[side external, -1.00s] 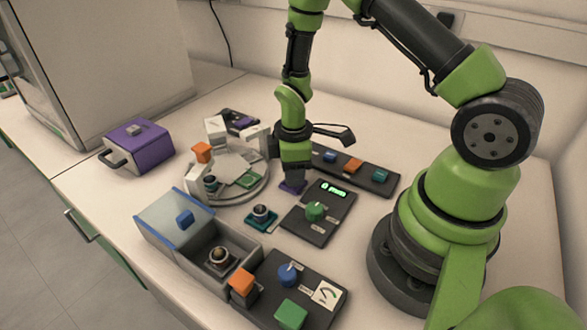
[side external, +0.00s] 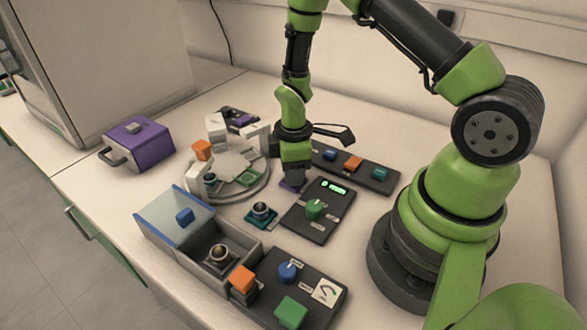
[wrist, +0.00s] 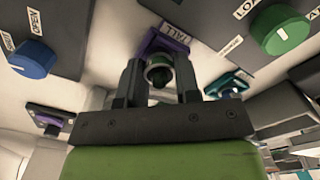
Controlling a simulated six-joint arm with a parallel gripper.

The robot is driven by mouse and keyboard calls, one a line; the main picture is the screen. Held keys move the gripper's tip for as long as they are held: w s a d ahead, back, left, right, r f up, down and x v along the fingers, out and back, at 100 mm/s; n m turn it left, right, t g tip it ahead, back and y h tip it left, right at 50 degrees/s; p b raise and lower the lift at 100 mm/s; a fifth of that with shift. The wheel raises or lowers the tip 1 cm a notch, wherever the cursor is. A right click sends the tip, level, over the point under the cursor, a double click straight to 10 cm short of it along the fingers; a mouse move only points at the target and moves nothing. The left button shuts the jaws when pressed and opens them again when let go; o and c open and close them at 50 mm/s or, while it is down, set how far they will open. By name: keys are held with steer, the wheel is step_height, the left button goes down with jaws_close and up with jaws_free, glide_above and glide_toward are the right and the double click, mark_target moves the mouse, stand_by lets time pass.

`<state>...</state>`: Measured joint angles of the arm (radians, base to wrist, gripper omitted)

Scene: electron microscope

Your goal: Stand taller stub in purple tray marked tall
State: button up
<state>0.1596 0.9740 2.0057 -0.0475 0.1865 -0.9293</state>
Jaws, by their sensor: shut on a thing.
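The purple tray (side external: 291,186) lies on the bench beside the dark panel with the green knob. The wrist view shows its label TALL (wrist: 172,34). My gripper (wrist: 160,84) is shut on a round metallic stub (wrist: 159,72), with one finger on each side. The stub is at the tray; the fingers hide whether its base touches it. In the side view my gripper (side external: 293,178) points down at the tray and hides the held stub. Another stub (side external: 261,208) stands in a teal tray (side external: 262,219) nearby; this tray also shows in the wrist view (wrist: 238,80).
The green-knob panel (side external: 318,211) is close on the right. The round stage (side external: 225,172) with white blocks is on the left. A clear-lidded chamber (side external: 186,247) with a stub (side external: 219,253) inside stands in front. A button panel (side external: 355,165) lies behind.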

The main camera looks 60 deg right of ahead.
steer(key=o, duration=1.4)
steer(key=shift+c, duration=0.2)
steer(key=shift+r, duration=3.75)
steer(key=shift+r, duration=0.25)
steer(key=s+a+r+m+t, duration=0.2)
steer(key=s+r+m, duration=0.15)
steer(key=r, duration=0.55)
steer(key=s+a+r+m+t, duration=0.3)
steer(key=r+m, duration=0.2)
steer(key=r, duration=0.4)
steer(key=s+a+r+m+t+y, duration=0.2)
steer(key=s+r+m, duration=0.1)
steer(key=s, duration=0.4)
steer(key=shift+r+m, duration=0.35)
steer(key=shift+r, duration=0.05)
